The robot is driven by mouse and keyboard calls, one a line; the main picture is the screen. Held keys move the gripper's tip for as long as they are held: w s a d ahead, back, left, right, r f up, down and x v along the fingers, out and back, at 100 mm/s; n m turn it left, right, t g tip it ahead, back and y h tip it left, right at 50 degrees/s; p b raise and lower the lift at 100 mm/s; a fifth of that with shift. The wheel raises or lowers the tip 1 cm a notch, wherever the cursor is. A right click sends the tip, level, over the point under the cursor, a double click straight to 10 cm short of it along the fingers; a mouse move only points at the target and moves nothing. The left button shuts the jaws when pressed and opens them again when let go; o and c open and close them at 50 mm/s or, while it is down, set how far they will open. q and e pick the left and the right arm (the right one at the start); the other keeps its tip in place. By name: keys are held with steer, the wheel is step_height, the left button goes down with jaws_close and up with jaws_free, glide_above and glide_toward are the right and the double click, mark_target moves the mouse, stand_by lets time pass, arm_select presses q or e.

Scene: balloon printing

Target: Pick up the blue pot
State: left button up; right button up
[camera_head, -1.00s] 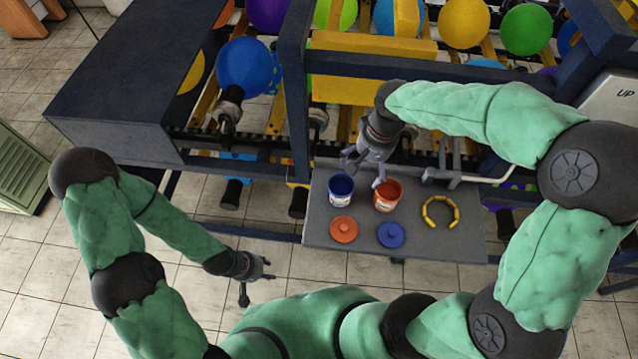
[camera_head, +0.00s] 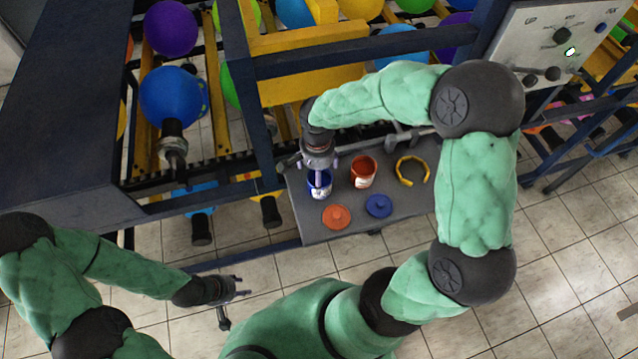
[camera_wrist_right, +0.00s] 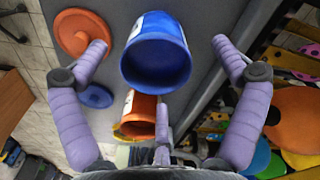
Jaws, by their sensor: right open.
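The blue pot (camera_head: 320,190) stands on a small grey shelf (camera_head: 305,226), beside the orange-red pot (camera_head: 363,171). My right gripper (camera_head: 318,168) is over the blue pot from above and partly covers it. In the right wrist view the blue pot (camera_wrist_right: 157,55) is between the spread purple fingers of my open right gripper (camera_wrist_right: 161,62), with gaps visible at both sides. The orange-red pot (camera_wrist_right: 137,112) shows behind a finger there. My left gripper (camera_head: 231,300) is open and empty, low at the left, away from the shelf.
On the shelf lie an orange lid (camera_head: 336,217), a blue lid (camera_head: 379,206) and a yellow ring (camera_head: 426,174). A dark blue machine frame (camera_head: 262,110) with several balloons is behind the shelf. A control panel (camera_head: 550,45) is at upper right. Tiled floor is clear in front.

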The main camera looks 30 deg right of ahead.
mark_target(326, 175)
steer(key=shift+s+d+f, duration=0.1)
steer(key=shift+f, duration=1.3)
steer(key=shift+s+d+f, duration=0.1)
steer(key=shift+f, duration=1.25)
steer(key=c, duration=1.4)
